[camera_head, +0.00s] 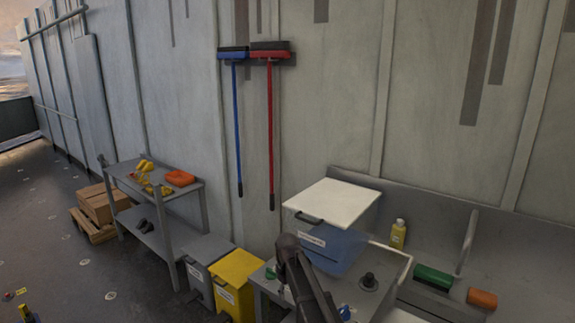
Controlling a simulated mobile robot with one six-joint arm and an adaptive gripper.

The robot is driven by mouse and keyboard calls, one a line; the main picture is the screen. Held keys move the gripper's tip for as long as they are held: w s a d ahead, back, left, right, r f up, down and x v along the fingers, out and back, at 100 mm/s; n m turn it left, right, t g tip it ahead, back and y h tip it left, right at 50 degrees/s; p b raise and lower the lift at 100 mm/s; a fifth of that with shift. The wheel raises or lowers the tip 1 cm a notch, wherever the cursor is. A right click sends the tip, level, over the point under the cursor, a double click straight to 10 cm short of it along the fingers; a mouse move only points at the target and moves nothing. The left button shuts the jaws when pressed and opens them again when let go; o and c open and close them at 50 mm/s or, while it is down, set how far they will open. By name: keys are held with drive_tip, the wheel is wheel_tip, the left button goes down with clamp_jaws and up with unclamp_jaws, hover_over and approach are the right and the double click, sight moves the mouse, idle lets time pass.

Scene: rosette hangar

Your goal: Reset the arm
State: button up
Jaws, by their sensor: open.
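Part of my dark arm (304,280) rises from the bottom edge, right of centre, in the head view. Its upper end is in front of a grey worktop and beside a blue translucent bin with a white lid (332,204). I cannot make out my gripper or its fingers in this view. No held object shows.
A yellow bin (235,268) and a grey bin (203,250) stand left of my arm. A yellow bottle (398,234), green brush (433,277) and orange block (482,298) sit at right. A shelf (160,236) stands left; brooms hang on the wall. Open floor lies at far left.

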drive_tip(key=s+d+f+m+b, duration=0.3)
drive_tip(key=s+d+f+m, duration=0.1)
drive_tip(key=s+d, duration=0.4)
drive_tip(key=s+d+f+m+b, duration=0.4)
drive_tip(key=s+d, duration=0.5)
drive_tip(key=s, duration=0.4)
